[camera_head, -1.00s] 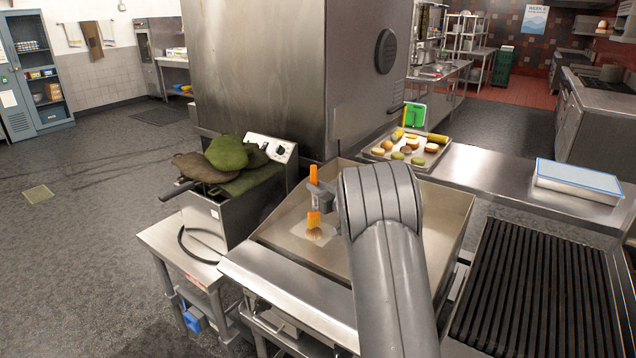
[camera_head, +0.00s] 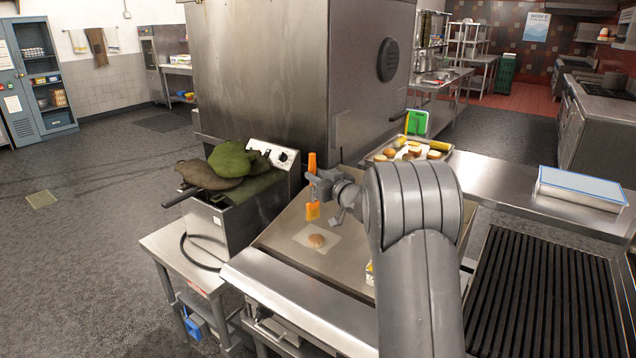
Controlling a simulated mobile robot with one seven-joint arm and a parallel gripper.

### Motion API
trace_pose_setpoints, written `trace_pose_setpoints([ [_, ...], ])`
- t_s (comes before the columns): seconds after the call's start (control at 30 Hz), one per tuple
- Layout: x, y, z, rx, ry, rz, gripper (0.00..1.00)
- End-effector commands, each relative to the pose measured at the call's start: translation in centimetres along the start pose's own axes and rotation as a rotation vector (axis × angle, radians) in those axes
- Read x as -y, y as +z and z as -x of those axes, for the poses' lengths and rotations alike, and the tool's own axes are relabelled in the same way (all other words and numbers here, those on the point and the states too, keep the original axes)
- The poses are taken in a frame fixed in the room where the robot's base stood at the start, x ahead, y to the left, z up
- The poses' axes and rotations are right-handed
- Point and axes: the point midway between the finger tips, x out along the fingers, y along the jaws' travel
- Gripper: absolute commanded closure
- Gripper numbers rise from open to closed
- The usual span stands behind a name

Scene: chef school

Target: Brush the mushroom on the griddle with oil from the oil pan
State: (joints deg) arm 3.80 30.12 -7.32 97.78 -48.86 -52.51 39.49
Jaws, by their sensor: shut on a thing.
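My gripper (camera_head: 324,188) is shut on the handle of an orange brush (camera_head: 312,163) and holds it upright, with the bristle end (camera_head: 312,211) down. The brush is above the griddle (camera_head: 290,245), a wide steel plate with raised sides. The mushroom (camera_head: 316,241) is a small tan-brown cap. It lies on a pale, square patch (camera_head: 336,246) on the griddle, below the bristles and apart from them. My arm covers the right part of the griddle. A sliver of a yellow and white thing (camera_head: 369,272) shows at my arm's edge. I cannot make out the oil pan.
A fryer (camera_head: 215,225) with green and brown cloth-like things (camera_head: 232,160) on top stands left of the griddle. A tray of food (camera_head: 376,157) lies on the counter behind. A ribbed grill (camera_head: 545,290) is at the right. A white-blue box (camera_head: 582,187) sits on the counter.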

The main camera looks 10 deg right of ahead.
Motion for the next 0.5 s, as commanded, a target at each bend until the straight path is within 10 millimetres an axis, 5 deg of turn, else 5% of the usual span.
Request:
trace_pose_setpoints([
  [0.5,0.0,3.6,0.0,0.001,0.000,-0.002,1.00],
])
